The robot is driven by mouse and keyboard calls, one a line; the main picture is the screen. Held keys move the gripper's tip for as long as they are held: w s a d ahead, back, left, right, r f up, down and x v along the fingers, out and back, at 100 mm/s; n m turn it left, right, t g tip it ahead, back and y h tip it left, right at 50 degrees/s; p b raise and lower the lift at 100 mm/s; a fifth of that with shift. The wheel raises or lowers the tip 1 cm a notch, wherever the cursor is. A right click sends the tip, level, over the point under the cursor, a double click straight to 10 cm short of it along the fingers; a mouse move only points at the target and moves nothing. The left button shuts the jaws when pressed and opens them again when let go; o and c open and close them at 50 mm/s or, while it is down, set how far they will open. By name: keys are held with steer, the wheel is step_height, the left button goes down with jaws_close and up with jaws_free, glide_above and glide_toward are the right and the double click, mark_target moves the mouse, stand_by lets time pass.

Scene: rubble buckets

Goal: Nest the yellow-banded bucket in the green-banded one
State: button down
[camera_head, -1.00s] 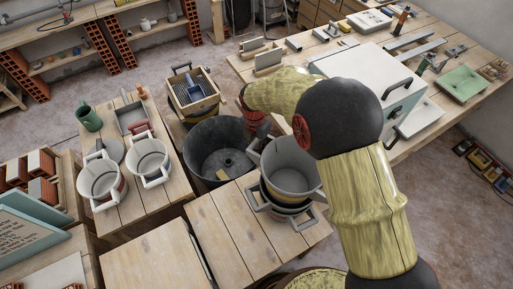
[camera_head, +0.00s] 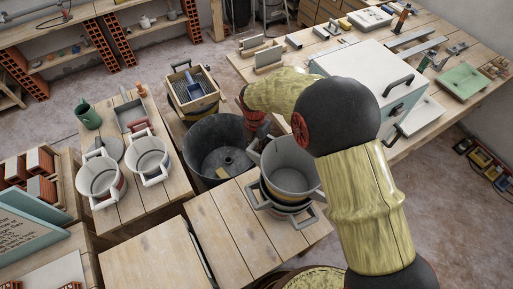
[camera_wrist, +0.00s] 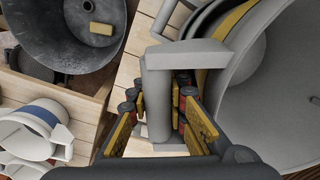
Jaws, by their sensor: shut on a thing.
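The yellow-banded bucket (camera_head: 291,174) is a light grey pail, upright on top of a stack at the front of the wooden table. Its yellow band (camera_wrist: 236,20) shows in the wrist view. The bucket beneath it (camera_head: 307,218) shows only its lower part and grey handles; its green band is hidden, so I cannot confirm its colour. The upper bucket sits at least partly inside it; how deep I cannot tell. My gripper (camera_wrist: 160,108) is shut on the upper bucket's left grey handle (camera_wrist: 156,85). In the head view my arm partly covers the bucket's right side.
A large dark tub (camera_head: 217,147) stands just left of the stack. Two more banded buckets (camera_head: 100,178) (camera_head: 147,155) stand on the left table. A wooden box (camera_head: 192,90) with a tool stands behind the tub. The front tabletop (camera_head: 222,225) left of the stack is clear.

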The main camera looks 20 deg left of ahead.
step_height(320, 180, down, 2)
steer(key=shift+f+b, duration=0.1)
steer(key=shift+b, duration=0.45)
steer(key=c, duration=1.6)
jaws_free()
steer(key=r, duration=1.2)
steer(key=shift+a, duration=0.25)
